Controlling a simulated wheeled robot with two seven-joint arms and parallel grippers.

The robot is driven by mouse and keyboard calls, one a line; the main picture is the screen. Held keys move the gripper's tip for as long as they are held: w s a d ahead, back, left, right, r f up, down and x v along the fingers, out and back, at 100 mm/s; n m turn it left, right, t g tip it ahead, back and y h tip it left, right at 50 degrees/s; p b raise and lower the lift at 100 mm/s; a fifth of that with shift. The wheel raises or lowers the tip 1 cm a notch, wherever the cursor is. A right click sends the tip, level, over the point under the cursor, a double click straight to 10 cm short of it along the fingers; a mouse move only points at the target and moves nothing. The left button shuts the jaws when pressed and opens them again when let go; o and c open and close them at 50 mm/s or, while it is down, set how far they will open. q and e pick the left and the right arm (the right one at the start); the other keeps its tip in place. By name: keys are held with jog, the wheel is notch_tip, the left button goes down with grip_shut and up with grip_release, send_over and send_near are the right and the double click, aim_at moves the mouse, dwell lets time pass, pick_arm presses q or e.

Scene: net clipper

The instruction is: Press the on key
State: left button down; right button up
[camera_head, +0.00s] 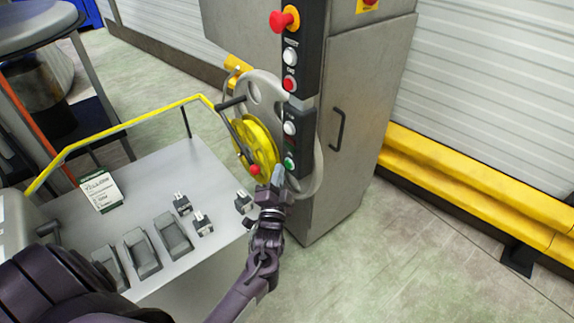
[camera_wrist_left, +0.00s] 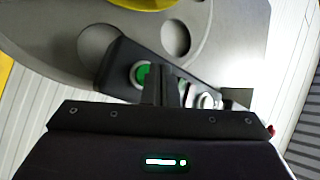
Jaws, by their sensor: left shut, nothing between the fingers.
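The black control panel (camera_head: 300,112) stands upright on the grey cabinet. It carries a red emergency knob (camera_head: 283,20) at the top, white and red buttons below it, then a white button (camera_head: 289,128) and a green button (camera_head: 289,163) at the bottom. The green button also shows in the left wrist view (camera_wrist_left: 140,73), right beside my fingertips. My left gripper (camera_head: 277,176) is shut and empty, just below and left of the green button. I cannot tell whether the fingertips touch it. Key labels are too small to read. My right gripper is not in view.
A yellow wheel (camera_head: 254,148) with a crank sits left of the panel. A yellow rail (camera_head: 480,195) runs along the right wall. Floor at right is clear.

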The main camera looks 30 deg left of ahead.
pick_arm(q)
jog(key=shift+w+d, duration=0.25)
jog(key=shift+w, duration=0.3)
dwell(0.7)
jog(key=shift+s, duration=0.1)
jog(key=shift+s+a+p, duration=0.35)
jog(key=shift+s+p, duration=0.05)
jog(key=shift+s, duration=0.3)
jog(key=s, duration=0.1)
jog(key=s+a+p, duration=0.1)
jog(key=s, duration=0.1)
jog(key=s+a+p, duration=0.1)
jog(key=shift+s, duration=0.3)
dwell(0.8)
